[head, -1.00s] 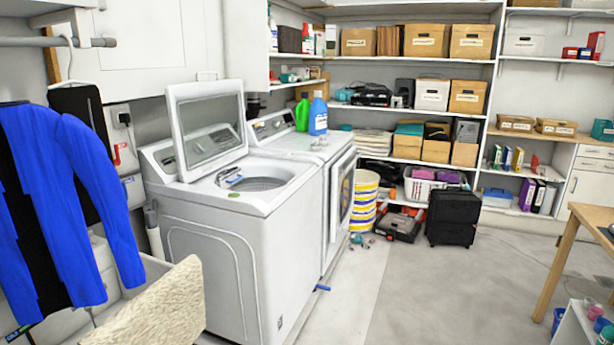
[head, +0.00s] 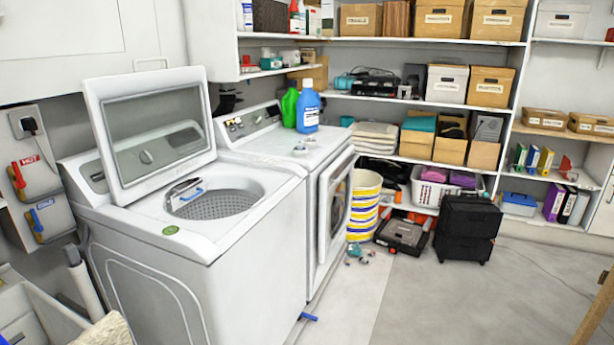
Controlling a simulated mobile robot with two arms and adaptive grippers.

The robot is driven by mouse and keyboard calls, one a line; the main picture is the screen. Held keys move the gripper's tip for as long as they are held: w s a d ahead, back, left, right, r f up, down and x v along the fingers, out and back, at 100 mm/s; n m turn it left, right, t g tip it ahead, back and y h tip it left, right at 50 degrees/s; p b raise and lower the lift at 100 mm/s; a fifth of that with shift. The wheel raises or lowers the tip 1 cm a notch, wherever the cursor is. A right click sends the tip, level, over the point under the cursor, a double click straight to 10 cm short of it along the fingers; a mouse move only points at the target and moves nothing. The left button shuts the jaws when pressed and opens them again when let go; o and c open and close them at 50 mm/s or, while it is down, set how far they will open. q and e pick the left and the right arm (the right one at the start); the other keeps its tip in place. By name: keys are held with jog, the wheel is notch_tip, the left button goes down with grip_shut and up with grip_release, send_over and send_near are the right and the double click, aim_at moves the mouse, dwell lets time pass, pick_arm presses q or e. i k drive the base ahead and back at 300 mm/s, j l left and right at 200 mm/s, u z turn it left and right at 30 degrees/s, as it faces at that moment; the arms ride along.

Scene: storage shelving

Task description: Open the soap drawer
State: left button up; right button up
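A white top-loading washer (head: 215,235) stands at the left with its glass lid (head: 150,130) raised. Inside its opening, at the left of the drum (head: 222,204), is a small light part with a blue edge (head: 186,194), which may be the soap drawer; I cannot tell whether it is open. A second white machine (head: 265,150) with a round front door (head: 336,205) stands beside it. A green bottle (head: 290,104) and a blue bottle (head: 308,110) stand on top of that machine. Neither of my grippers shows in the head view.
Shelves with boxes (head: 444,86) line the back wall. A striped bucket (head: 364,205), a toolbox (head: 403,234) and a black case (head: 467,229) stand on the floor. The floor (head: 440,290) in front of the machines is mostly clear. A wooden leg (head: 594,318) is at the right edge.

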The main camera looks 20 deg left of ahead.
aim_at(179, 196)
jog(key=i, duration=2.35)
jog(key=i+u, duration=0.15)
jog(key=u, duration=0.3)
jog(key=i+l+u, duration=0.1)
jog(key=u, duration=0.4)
jog(key=i+l+u, duration=0.1)
jog(key=u, duration=0.35)
jog(key=i+l+u, duration=0.2)
jog(key=u, duration=0.25)
